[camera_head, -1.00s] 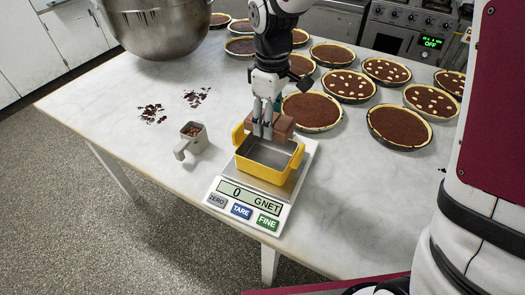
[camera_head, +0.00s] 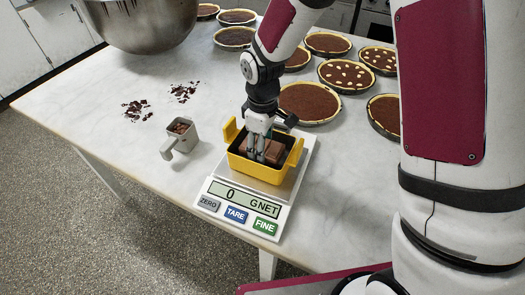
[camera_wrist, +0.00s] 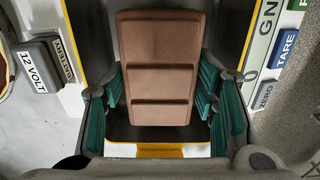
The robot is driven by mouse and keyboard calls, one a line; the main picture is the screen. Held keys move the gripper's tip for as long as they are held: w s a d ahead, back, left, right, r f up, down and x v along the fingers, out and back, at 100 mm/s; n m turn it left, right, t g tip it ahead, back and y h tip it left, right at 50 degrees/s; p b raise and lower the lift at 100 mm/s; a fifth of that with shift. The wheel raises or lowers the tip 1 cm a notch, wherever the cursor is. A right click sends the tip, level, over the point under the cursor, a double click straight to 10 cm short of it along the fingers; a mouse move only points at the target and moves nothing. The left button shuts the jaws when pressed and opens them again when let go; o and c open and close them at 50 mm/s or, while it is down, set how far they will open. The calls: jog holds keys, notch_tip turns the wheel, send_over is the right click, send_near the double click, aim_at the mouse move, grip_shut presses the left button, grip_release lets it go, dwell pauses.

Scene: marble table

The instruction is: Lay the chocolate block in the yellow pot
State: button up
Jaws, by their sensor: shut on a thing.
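The brown chocolate block (camera_wrist: 160,62) fills the middle of the wrist view, with my gripper's (camera_wrist: 163,100) teal-padded fingers on either side of it. In the head view my gripper (camera_head: 262,158) points down into the yellow pot (camera_head: 257,172), shut on the chocolate block (camera_head: 281,158). The block is inside the pot's walls, partly hidden by the fingers. I cannot tell whether it touches the pot's floor. The pot stands upright on a scale.
The white scale (camera_head: 244,209) reads 0 at the table's front edge. A grey cup (camera_head: 181,137) stands to its left, near chocolate shavings (camera_head: 136,110). A large metal bowl (camera_head: 140,22) and several chocolate tarts (camera_head: 309,102) stand farther back. The marble table (camera_head: 100,140) is clear at front left.

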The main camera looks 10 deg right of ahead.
jog(key=shift+f, duration=1.3)
jog(key=shift+f, duration=0.1)
jog(key=o, duration=1.1)
